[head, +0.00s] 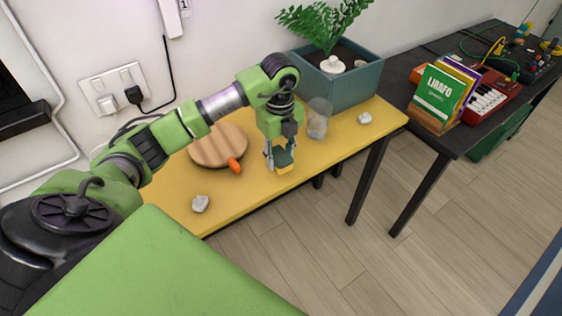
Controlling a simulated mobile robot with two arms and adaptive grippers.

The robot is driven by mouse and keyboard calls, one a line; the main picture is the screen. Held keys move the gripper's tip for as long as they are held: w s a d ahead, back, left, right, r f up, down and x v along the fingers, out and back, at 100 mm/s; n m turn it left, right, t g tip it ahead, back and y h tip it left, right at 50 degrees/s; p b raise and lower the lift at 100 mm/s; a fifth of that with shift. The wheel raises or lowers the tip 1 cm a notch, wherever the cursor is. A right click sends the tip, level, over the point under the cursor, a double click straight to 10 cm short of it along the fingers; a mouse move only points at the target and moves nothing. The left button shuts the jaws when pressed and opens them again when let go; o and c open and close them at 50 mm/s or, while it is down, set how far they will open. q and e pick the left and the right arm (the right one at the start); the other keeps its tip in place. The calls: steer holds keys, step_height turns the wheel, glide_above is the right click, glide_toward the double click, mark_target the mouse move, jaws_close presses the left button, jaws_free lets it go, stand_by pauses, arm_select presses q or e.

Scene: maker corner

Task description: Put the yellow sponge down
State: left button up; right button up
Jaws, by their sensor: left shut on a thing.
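The yellow sponge (284,168) has a dark green upper side and is in the head view, near the front edge of the yellow table (256,191). My left gripper (280,153) points down and is shut on the sponge, with its fingers on either side. The sponge is at or just above the tabletop; I cannot tell whether it touches. Its yellow underside blends with the table colour. My right gripper is not in view.
An orange object (235,166) lies by a round wooden board (218,147) left of the gripper. A clear cup (318,118) and a planter (345,89) stand to the right. White stones (200,203) (364,118) lie on the table.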

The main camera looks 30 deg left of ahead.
mark_target(281, 165)
arm_select(q)
steer(key=shift+w+a+f, duration=0.15)
steer(key=shift+w+f, duration=0.35)
steer(key=shift+f, duration=0.3)
step_height(281, 165, down, 2)
steer(key=shift+f+p, duration=0.1)
steer(key=shift+p, duration=0.55)
steer(key=shift+f, duration=0.25)
steer(key=shift+f, duration=0.1)
steer(key=o, duration=1)
